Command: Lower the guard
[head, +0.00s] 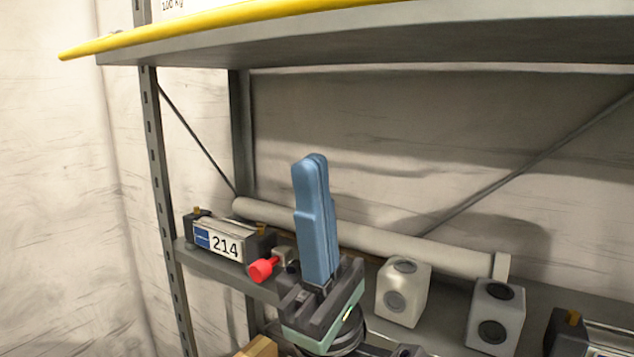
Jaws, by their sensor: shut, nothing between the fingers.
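My gripper (311,160) points upward in the middle of the head view, its blue fingers together and nothing between them. A yellow bar (230,22) runs along the front edge of the upper shelf, above and apart from my gripper. Its left end sticks out past the shelf corner and its right part leaves the top of the picture. I cannot tell for certain whether this bar is the guard. No hinge or handle shows on it.
The upper shelf (420,42) overhangs my gripper. On the lower shelf stand a box marked 214 (224,243), a red knob (262,270), a long pale tube (400,240) and two pale blocks (403,291) (495,316). A dark upright (160,190) stands left.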

